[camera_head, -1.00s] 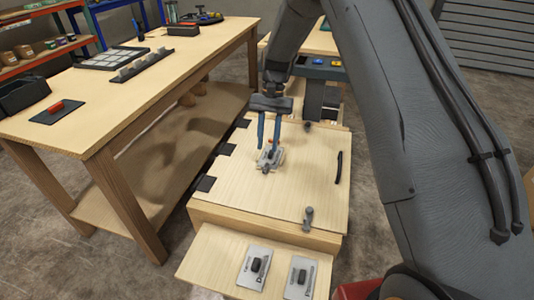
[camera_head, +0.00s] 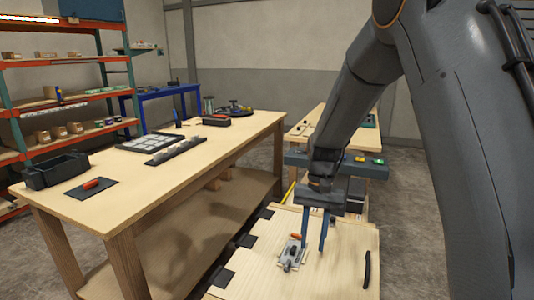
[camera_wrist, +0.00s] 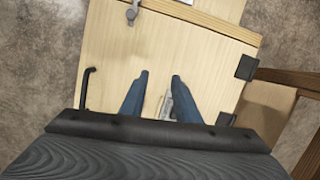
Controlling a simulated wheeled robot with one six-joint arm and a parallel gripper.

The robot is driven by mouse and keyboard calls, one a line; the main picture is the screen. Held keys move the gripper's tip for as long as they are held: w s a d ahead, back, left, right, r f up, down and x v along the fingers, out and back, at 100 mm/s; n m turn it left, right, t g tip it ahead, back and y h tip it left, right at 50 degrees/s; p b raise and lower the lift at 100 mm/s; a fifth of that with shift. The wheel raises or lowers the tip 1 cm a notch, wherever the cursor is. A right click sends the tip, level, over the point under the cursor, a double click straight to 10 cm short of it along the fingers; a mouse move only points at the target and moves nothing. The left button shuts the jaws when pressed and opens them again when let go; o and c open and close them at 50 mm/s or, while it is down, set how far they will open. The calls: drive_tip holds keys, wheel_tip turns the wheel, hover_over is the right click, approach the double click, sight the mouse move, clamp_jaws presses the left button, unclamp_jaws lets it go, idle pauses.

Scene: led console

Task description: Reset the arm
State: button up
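My gripper (camera_head: 313,243) points down over the light wooden panel (camera_head: 340,275) of the console box. Its two blue fingers are apart with nothing between them, and in the wrist view (camera_wrist: 160,76) a clear gap shows between the tips. A small metal latch with a red end (camera_head: 290,255) sits on the panel, just left of the fingers and apart from them in the head view. In the wrist view the latch (camera_wrist: 167,105) is partly hidden behind the fingers.
A black handle (camera_head: 367,268) is on the panel's right side, and dark hinges (camera_head: 224,276) line its left. A wooden workbench (camera_head: 110,205) stands left with a black bin (camera_head: 56,171) and a red-handled item (camera_head: 91,184). A table with coloured buttons (camera_head: 360,159) stands behind.

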drive_tip(key=s+d+r+n+t, duration=0.1)
drive_tip(key=s+d, duration=0.2)
drive_tip(key=s, duration=0.7)
drive_tip(key=s+d+r+n+t+h, duration=0.1)
drive_tip(key=s+d+n, duration=0.1)
drive_tip(key=s, duration=0.8)
drive_tip(key=shift+d+r+t, duration=0.3)
drive_tip(key=shift+d+t, duration=0.1)
drive_tip(key=shift+d, duration=0.3)
